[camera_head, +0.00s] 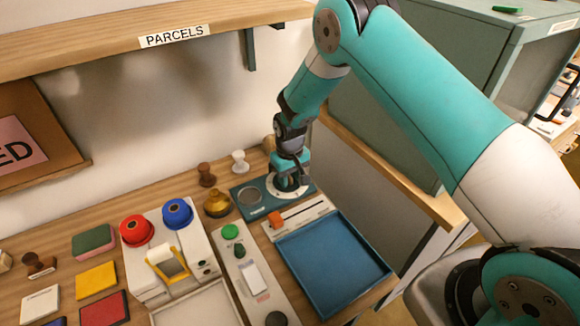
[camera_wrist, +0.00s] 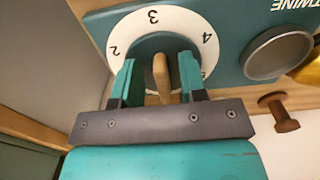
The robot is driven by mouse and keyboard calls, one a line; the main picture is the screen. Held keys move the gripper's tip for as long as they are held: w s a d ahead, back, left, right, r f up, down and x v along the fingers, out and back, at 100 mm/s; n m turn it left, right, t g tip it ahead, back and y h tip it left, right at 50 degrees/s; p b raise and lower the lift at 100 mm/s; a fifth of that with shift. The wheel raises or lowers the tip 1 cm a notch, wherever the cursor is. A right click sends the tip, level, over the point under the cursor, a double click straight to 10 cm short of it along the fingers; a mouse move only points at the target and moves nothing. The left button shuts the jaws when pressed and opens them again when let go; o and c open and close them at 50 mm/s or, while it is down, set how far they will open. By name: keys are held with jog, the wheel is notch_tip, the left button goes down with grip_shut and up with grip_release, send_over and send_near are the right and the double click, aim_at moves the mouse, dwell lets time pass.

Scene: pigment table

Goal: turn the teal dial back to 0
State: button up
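The dial (camera_wrist: 123,32) is a white ring with black numerals on a teal plate (camera_wrist: 231,20); 2, 3 and 4 are readable in the wrist view. A wooden bar-shaped knob (camera_wrist: 160,75) stands at its centre. I cannot see the 0 or tell which number the knob points at. My gripper (camera_wrist: 159,72) is over the dial with one teal finger on each side of the knob; small gaps show on both sides. In the head view my gripper (camera_head: 290,179) comes down onto the dial (camera_head: 287,196) and hides its centre.
A round grey disc (camera_wrist: 279,54) sits beside the dial, with a brass pot (camera_head: 217,204) near it. A wooden stamp (camera_head: 206,175) and a white one (camera_head: 240,161) stand behind. A blue tray (camera_head: 333,262) and an orange slider (camera_head: 275,219) lie in front. A green cabinet rises to the right.

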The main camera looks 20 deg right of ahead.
notch_tip(320, 180, up, 17)
jog(key=b, duration=0.3)
jog(key=shift+r, duration=0.15)
